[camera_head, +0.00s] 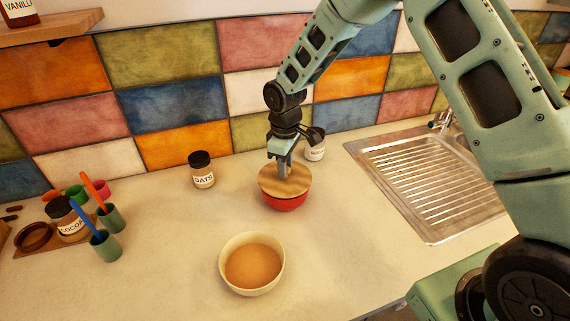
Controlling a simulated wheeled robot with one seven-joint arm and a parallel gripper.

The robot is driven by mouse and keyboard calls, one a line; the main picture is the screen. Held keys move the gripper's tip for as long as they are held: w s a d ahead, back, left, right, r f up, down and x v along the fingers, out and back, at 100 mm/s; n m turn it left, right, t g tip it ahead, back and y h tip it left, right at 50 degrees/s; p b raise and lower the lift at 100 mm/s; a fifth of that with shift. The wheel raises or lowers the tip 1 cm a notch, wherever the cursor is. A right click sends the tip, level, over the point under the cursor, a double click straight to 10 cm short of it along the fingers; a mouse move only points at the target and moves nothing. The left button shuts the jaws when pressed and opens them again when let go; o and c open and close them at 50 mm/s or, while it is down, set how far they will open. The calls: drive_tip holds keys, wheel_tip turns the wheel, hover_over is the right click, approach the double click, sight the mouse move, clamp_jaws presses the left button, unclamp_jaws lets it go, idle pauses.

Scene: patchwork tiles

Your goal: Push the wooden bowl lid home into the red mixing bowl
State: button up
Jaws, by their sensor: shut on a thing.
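The red mixing bowl (285,204) stands on the counter in the middle of the head view. The round wooden bowl lid (297,184) lies over its mouth and hides the inside. The lid looks close to level, but I cannot tell how deep it sits in the rim. My gripper (282,174) points down at the lid from above. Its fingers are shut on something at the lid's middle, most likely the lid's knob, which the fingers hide.
A cream bowl (225,266) of orange-brown contents stands in front. An oats jar (202,170) is at left, and a white-labelled jar (316,151) is close behind my gripper. Green cups (111,219) and a cocoa jar (66,219) stand far left. A metal sink drainer (430,190) is at right.

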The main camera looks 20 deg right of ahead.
drive_tip(key=shift+f+b, duration=0.3)
drive_tip(key=shift+f, duration=0.25)
drive_tip(key=o, duration=1.1)
wheel_tip(320, 180, up, 18)
drive_tip(key=b, duration=0.4)
drive_tip(key=shift+f, duration=0.25)
drive_tip(key=s+a+f, duration=0.1)
drive_tip(key=s+a, duration=0.5)
drive_tip(key=s, duration=0.4)
drive_tip(key=shift+m+y, duration=0.3)
drive_tip(key=shift+m, duration=0.6)
drive_tip(key=s+f, duration=0.2)
drive_tip(key=s, duration=0.5)
drive_tip(key=s+f+b, duration=0.1)
drive_tip(key=s+f, duration=0.1)
drive_tip(key=s, duration=0.6)
drive_tip(key=s+f+b, duration=0.1)
drive_tip(key=s+f, duration=0.1)
drive_tip(key=s, duration=0.6)
drive_tip(key=shift+s+a, duration=0.2)
drive_tip(key=shift+s, duration=0.05)
